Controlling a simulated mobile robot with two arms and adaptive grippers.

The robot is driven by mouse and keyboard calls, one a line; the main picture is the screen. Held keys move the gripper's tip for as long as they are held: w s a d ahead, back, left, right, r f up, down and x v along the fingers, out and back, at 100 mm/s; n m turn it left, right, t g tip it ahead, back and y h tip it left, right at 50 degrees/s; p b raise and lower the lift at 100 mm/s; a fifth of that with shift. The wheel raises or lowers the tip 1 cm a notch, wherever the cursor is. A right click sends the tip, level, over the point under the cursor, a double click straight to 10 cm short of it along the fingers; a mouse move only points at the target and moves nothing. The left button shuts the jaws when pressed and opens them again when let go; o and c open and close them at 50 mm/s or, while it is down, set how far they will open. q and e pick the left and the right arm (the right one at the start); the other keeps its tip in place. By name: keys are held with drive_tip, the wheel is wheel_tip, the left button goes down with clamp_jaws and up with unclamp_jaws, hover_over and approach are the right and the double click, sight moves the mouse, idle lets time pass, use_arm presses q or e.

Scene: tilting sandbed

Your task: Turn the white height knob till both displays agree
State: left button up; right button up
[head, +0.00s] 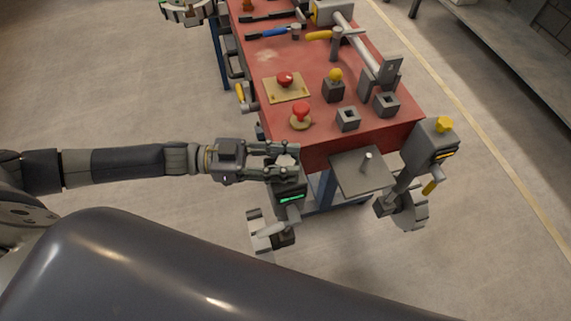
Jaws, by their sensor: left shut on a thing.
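My left gripper (284,158) reaches in from the left, and its fingers are shut on the white knob (287,161). The knob sits on top of a dark grey box at the table's near corner and is partly hidden by the fingers. A green-lit display (291,198) is on the front of this box. A second grey box (430,142) at the right corner has a yellow knob (444,124) on top and a small orange-yellow display (446,155). Both readings are too small to make out. My right gripper is not in view.
The red table (280,62) holds red mushroom-shaped buttons (301,112), grey square sockets (347,119), a yellow-knobbed block (334,86) and tools. A grey plate (359,173) juts from the near edge between the boxes.

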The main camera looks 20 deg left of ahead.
use_arm(q)
drive_tip(key=shift+m+g, duration=0.4)
drive_tip(key=shift+g, duration=0.2)
drive_tip(key=o, duration=1)
drive_tip(key=shift+o, duration=0.2)
drive_tip(key=shift+a, duration=0.1)
drive_tip(key=v, duration=1.2)
drive_tip(key=shift+w, duration=0.1)
